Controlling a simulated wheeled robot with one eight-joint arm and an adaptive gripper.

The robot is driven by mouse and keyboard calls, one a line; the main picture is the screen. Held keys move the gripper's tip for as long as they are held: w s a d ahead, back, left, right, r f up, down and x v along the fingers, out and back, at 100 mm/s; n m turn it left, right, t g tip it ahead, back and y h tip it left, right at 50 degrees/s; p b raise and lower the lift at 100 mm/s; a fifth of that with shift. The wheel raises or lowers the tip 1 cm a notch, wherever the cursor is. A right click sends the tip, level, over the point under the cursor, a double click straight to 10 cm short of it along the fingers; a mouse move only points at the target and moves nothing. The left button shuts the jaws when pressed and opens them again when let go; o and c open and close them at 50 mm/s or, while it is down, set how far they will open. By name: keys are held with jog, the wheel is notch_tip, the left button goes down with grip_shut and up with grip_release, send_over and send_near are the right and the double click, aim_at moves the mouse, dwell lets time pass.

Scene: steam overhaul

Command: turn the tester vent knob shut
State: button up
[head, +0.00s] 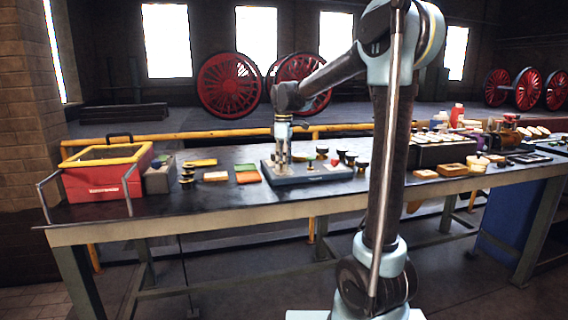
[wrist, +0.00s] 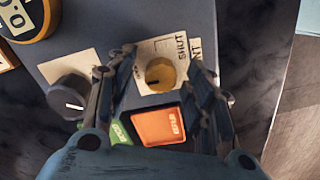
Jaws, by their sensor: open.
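The tester (head: 312,172) is a dark grey box on the bench in the head view, with my gripper (head: 283,160) pointing down over its left part. In the wrist view the vent knob (wrist: 160,74) is a round brass-yellow knob on a cream plate printed "SHUT". A dark mark shows at the knob's lower left, away from the word. My gripper (wrist: 162,60) is open, with one finger on each side of the knob. I cannot tell whether either finger touches it. The plate's other word is partly hidden by the right finger; "NT" shows.
A red case (head: 95,178) stands at the bench's left end.

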jog(key=shift+f, duration=0.1)
jog(key=c, duration=1.1)
jog(key=shift+o, duration=0.2)
jog(key=shift+m, duration=0.4)
jog(key=m, duration=0.3)
jog(key=shift+m, duration=0.4)
jog(key=m, duration=0.4)
jog(key=shift+m, duration=0.3)
jog(key=m, duration=0.8)
jog(key=shift+m, duration=0.3)
jog(key=shift+s+a, duration=0.1)
